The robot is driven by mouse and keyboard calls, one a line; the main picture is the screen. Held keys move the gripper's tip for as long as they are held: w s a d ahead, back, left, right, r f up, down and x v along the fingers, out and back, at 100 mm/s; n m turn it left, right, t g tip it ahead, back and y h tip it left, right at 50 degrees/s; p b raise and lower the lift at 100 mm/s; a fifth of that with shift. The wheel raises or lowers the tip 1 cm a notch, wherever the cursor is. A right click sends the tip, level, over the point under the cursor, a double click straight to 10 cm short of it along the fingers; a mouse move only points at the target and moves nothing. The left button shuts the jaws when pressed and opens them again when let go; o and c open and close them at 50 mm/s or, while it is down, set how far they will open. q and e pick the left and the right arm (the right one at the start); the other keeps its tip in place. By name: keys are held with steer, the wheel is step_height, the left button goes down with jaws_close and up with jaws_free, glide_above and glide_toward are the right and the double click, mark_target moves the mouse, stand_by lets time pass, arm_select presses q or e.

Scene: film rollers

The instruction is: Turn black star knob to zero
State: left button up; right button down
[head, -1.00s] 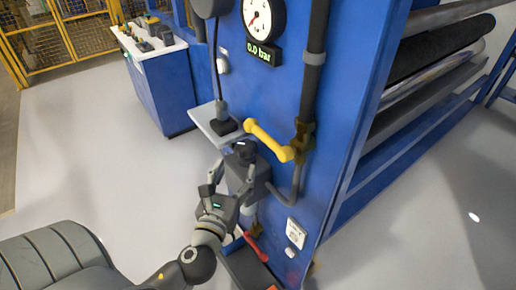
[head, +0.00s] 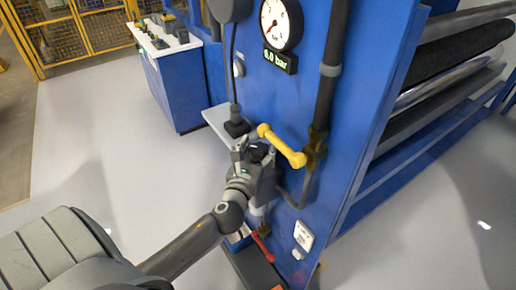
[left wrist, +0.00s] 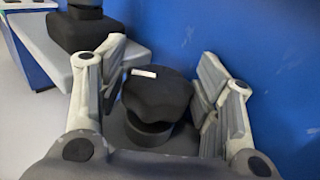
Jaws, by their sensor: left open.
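The black star knob (left wrist: 157,98) has a lobed top with a short white mark near its far edge. It sits on a dark housing on the blue machine panel, and in the head view the knob (head: 259,150) is partly hidden by my gripper. My left gripper (head: 254,155) is open at the knob. In the left wrist view its fingers (left wrist: 155,88) stand on either side of the knob, with narrow gaps showing. My right gripper is not in view.
A yellow lever (head: 282,146) is close above and right of the gripper. A grey shelf (head: 217,122) is to the left. A round gauge (head: 281,24) and a digital display (head: 280,61) are above; its digits are small. A red-handled valve (head: 262,246) is below.

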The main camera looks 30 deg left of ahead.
arm_select(q)
steer(key=c, duration=0.8)
steer(key=shift+o, duration=0.2)
steer(key=shift+d+y, duration=0.1)
steer(key=shift+y, duration=0.2)
steer(key=shift+n+g+y+p, duration=0.45)
steer(key=shift+n+g+y, duration=0.15)
steer(key=shift+n+y, duration=0.5)
steer(key=shift+d+n+g+y, duration=0.1)
steer(key=shift+n+g+y, duration=0.6)
steer(key=shift+y, duration=0.5)
steer(key=n+g+y, duration=0.3)
steer(key=y, duration=0.1)
steer(key=shift+w+n+g, duration=0.15)
steer(key=shift+n+g, duration=0.15)
steer(key=shift+g, duration=0.1)
steer(key=shift+n+g+y, duration=0.5)
steer(key=shift+n+g, duration=0.1)
steer(key=shift+g, duration=0.2)
